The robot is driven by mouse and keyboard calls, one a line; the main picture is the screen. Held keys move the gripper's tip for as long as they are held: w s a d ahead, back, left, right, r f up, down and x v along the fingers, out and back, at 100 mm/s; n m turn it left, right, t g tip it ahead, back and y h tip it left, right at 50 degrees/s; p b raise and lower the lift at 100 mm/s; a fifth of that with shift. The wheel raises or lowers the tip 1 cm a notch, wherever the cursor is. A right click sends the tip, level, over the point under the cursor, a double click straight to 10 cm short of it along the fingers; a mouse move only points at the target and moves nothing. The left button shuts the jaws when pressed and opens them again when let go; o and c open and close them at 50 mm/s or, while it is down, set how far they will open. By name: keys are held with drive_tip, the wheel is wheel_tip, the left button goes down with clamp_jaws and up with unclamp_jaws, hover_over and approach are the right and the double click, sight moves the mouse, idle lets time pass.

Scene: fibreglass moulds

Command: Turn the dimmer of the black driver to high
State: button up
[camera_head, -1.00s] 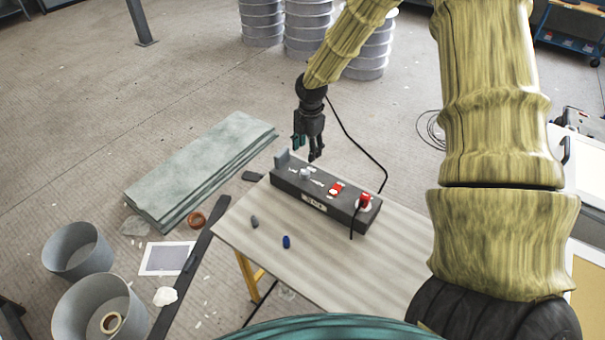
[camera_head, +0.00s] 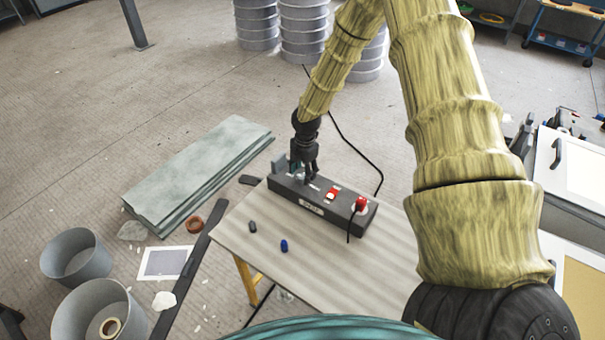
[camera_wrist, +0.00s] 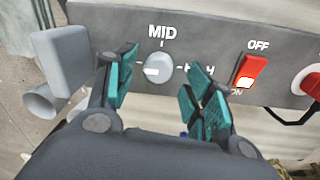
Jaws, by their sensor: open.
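The black driver (camera_head: 286,190) is a long dark box on the table. In the wrist view its panel (camera_wrist: 205,35) shows a round grey dimmer knob (camera_wrist: 160,68) with MID printed above it. A pale mark on the knob points left. The label to the right is partly covered by a finger, with an H at its end; any label on the left is hidden. My gripper (camera_wrist: 160,85) is open, with teal fingertips on either side of the knob. I cannot tell whether they touch it. In the head view my gripper (camera_head: 304,178) is down at the driver's left part.
A red rocker switch (camera_wrist: 252,72) marked OFF and ON sits right of the dimmer, and a red plug (camera_head: 360,204) with a black cable is farther right. A grey block (camera_wrist: 65,58) stands at the left end. Two small plugs, dark and blue (camera_head: 284,246), lie on the table (camera_head: 330,270).

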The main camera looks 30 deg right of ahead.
drive_tip(key=shift+w+f, duration=0.1)
drive_tip(key=shift+f, duration=1)
drive_tip(key=c, duration=1)
